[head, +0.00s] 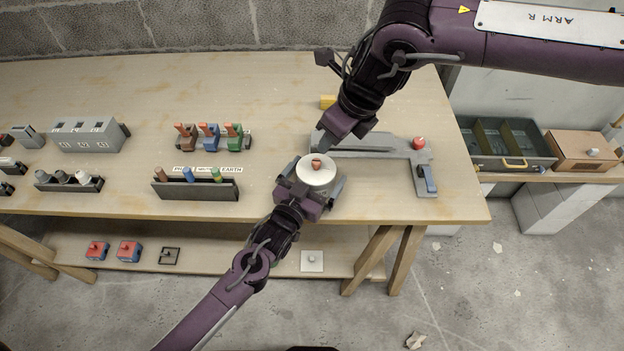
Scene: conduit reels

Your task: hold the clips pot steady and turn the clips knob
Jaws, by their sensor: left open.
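The clips pot (327,203) stands near the table's front edge, a grey body under a round white top. A small reddish-brown clips knob (316,165) sits in the middle of that top. My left gripper (309,187) comes from the lower left; its open jaws are at the pot, one on either side. Whether they touch it I cannot tell. My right gripper (328,141) points down from the upper right, just behind the white top and close to the knob. Its fingertips are partly hidden, and I cannot see whether it is open or shut.
A rack of coloured pegs (197,190) and a lever block (212,140) stand to the left. A yellow block (327,102) is behind.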

